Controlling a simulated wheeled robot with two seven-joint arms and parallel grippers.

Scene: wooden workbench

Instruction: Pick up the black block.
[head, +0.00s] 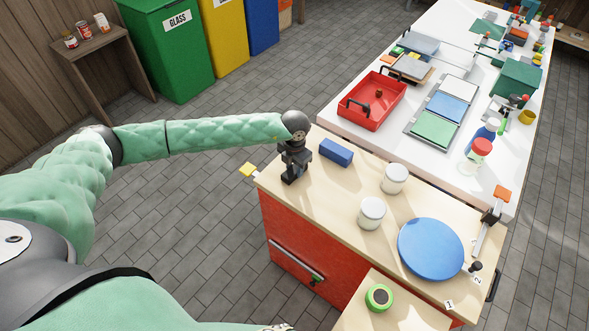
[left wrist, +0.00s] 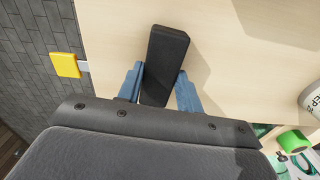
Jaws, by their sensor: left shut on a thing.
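The black block (left wrist: 166,55) lies between the two blue-grey fingers of my left gripper (left wrist: 160,70) in the left wrist view. The gripper is shut on it, and the block's far end sticks out past the fingertips. In the head view my left gripper (head: 292,164) points down over the left end of the wooden workbench, with the dark block (head: 288,180) at its tip. I cannot tell whether the block touches the bench top. My right gripper is not in view.
On the workbench (head: 318,196) stand a blue block (head: 336,152) close by, two white jars (head: 394,179) (head: 372,213) and a blue disc (head: 430,249). A yellow piece (head: 248,170) juts from the left edge. A red tray (head: 372,100) sits on the white table behind.

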